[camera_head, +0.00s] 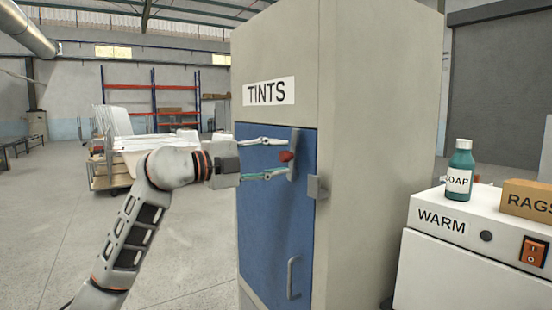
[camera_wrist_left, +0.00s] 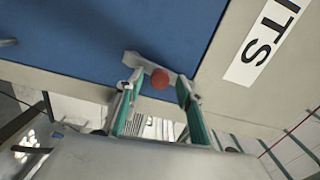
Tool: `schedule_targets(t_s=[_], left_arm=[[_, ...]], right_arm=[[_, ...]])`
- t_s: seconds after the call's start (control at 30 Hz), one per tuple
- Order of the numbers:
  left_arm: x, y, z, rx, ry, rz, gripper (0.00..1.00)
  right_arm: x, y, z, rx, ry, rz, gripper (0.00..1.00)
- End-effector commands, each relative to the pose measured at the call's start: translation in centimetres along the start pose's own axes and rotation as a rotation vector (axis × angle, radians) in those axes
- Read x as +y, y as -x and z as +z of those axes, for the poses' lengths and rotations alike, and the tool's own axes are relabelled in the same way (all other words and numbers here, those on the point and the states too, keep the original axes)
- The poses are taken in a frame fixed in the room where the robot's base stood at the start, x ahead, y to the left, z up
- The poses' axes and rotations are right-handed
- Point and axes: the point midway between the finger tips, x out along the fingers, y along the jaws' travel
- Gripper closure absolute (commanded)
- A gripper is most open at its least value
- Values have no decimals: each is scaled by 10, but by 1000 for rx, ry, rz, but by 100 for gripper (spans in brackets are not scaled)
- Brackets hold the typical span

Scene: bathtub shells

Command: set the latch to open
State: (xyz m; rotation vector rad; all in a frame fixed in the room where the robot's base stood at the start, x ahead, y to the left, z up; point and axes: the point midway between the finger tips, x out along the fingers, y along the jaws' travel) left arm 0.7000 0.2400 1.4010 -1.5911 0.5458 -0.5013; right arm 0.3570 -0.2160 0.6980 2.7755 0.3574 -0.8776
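The latch is a grey bar (camera_head: 294,150) with a red knob (camera_head: 286,156), on the upper right of the blue door (camera_head: 262,220) of the TINTS cabinet. The bar stands nearly upright in the head view. My left gripper (camera_head: 284,158) is open, its two fingers reaching the door above and below the knob. In the left wrist view the red knob (camera_wrist_left: 160,78) lies between the spread fingertips (camera_wrist_left: 158,90), with the grey bar (camera_wrist_left: 140,65) behind it. Gaps show beside the knob; whether a finger touches the bar I cannot tell. My right gripper is out of view.
A small grey block (camera_head: 317,187) juts from the cabinet frame right of the latch. A door handle (camera_head: 293,278) sits lower down. At right, the white WARM unit (camera_head: 445,205) carries a soap bottle (camera_head: 460,172) and a RAGS box (camera_head: 528,200). The floor at left is open.

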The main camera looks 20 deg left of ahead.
Motion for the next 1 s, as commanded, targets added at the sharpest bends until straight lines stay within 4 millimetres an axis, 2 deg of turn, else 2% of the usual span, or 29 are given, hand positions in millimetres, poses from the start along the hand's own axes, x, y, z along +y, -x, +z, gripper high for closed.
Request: schedule_targets(t_s=[0.13, 0.23, 0.5, 0.7, 0.83, 1.0], left_arm=[[0, 5, 1, -1, 0, 1, 63], [1, 17, 1, -2, -2, 1, 63], [1, 71, 1, -3, -2, 3, 63], [1, 104, 1, -2, -1, 2, 63], [0, 116, 0, -1, 0, 1, 63], [0, 120, 0, -1, 0, 1, 63]], right_arm=[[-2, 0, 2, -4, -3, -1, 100], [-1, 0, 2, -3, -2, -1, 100], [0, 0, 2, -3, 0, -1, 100], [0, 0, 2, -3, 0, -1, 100], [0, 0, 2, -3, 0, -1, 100], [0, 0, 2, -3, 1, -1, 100]])
